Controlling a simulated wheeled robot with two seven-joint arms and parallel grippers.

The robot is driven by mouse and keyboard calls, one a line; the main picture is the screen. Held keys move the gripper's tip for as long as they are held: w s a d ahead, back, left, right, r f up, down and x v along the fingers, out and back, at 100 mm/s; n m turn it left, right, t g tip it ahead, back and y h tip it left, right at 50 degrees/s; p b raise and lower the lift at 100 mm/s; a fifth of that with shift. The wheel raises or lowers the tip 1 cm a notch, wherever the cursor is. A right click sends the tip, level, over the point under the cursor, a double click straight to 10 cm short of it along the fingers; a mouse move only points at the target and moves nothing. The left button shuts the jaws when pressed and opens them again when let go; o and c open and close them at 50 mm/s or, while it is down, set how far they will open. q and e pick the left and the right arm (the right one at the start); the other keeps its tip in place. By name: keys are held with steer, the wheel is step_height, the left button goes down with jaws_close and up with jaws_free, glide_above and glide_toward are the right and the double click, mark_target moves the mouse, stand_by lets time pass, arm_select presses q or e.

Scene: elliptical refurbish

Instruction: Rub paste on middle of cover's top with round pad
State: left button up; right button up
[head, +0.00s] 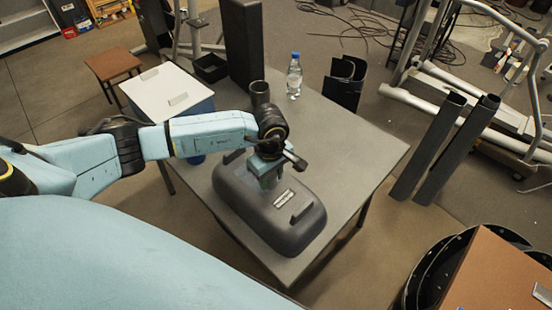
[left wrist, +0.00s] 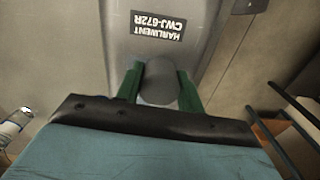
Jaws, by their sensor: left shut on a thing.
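The cover (head: 265,220), a dark grey rounded shell, lies on the grey table with its top up. A label (head: 284,197) is on its top, and reads upside down in the left wrist view (left wrist: 158,25). My left gripper (head: 268,180) is over the middle of the cover, beside the label. In the left wrist view its green fingers (left wrist: 160,92) are shut on the round pad (left wrist: 160,78), a grey disc. The pad is at or just above the cover's top; I cannot tell whether it touches. No paste can be made out. My right gripper is not in view.
A white-topped bin (head: 160,90) stands to the left. The table's right side is clear.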

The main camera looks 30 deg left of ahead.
arm_select(q)
steer(key=shift+r+p, duration=1.3)
steer(key=shift+r, duration=0.9)
steer(key=shift+f, duration=0.1)
